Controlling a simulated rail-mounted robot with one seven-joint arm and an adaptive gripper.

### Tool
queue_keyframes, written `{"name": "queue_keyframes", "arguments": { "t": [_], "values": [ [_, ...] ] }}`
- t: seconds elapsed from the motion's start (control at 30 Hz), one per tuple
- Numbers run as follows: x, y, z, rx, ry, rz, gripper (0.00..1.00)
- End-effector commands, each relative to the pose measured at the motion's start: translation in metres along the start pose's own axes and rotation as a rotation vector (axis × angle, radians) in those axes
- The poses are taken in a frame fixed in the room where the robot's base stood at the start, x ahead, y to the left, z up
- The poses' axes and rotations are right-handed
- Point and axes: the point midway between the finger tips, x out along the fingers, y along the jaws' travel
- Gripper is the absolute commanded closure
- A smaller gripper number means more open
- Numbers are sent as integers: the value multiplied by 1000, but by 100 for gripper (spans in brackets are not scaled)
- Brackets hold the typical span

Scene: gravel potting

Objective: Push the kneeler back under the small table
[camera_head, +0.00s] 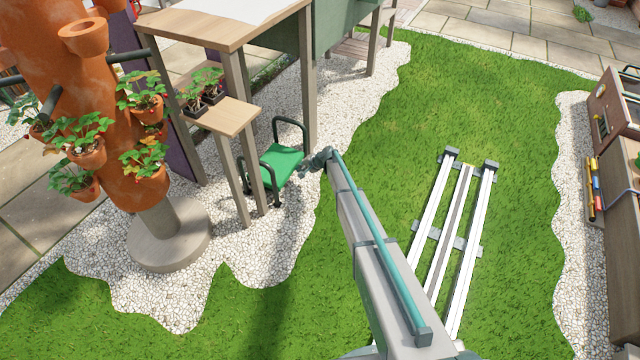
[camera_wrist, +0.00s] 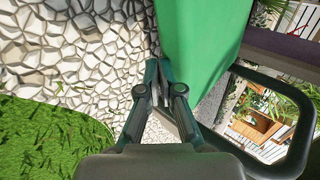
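The kneeler has a green pad (camera_head: 282,163) and dark looped handles, and stands on the pale gravel. It sits just right of the small table (camera_head: 232,117), with its left handle close to the table's legs. The small table has a light wooden top and slim legs. My gripper (camera_head: 308,170) is at the kneeler's right side. In the wrist view my gripper (camera_wrist: 158,75) has its fingertips together with nothing visible between them, beside the edge of the green pad (camera_wrist: 198,35). I cannot tell whether they touch it. A handle (camera_wrist: 297,140) shows at right.
Potted plants (camera_head: 203,88) stand on the small table. A taller wooden table (camera_head: 222,25) rises behind, its leg (camera_head: 307,90) close behind the kneeler. A terracotta planter tower (camera_head: 105,110) stands at left. Open lawn (camera_head: 460,110) lies right, with my rails.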

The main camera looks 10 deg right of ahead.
Motion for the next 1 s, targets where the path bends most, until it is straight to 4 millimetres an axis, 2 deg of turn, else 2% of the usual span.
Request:
{"name": "queue_keyframes", "arguments": {
  "t": [1.0],
  "values": [
    [34, -35, 1, 0, -2, -2, 100]
  ]
}}
